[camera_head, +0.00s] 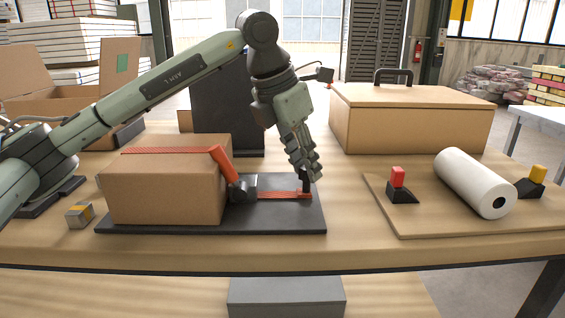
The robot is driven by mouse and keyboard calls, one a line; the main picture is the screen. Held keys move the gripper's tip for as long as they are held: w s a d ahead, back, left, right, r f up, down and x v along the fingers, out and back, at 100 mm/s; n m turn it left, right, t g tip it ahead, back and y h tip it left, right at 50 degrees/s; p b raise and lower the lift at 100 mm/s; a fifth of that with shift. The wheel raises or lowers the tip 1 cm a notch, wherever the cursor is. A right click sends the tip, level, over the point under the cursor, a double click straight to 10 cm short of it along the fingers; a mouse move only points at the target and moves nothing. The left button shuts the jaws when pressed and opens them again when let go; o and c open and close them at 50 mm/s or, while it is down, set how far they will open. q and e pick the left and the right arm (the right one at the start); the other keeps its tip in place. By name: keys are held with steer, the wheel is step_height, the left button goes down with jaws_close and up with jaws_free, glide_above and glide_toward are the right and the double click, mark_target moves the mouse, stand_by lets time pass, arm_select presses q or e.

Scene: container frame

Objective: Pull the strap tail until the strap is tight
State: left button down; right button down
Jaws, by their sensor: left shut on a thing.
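A red strap (170,150) runs across the top of a brown cardboard box (165,194), which sits on a dark base plate (275,219). A ratchet buckle with a raised orange-red lever (223,165) stands against the box's right side. The strap tail (280,194) runs from the buckle to the right, low over the plate. My left gripper (309,178) points down at the tail's right end and is shut on it there. A small dark piece shows at the fingertips; I cannot tell what it is. My right gripper is not in view.
To the right, a board (430,222) holds a white roll (473,183) between a red-topped block (399,184) and a yellow-topped block (533,181). A large lidded box (410,122) stands behind. The table front is clear.

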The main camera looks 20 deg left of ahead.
arm_select(q)
steer(key=shift+d, duration=0.15)
steer(key=c, duration=1.2)
jaws_free()
steer(key=v, duration=1.2)
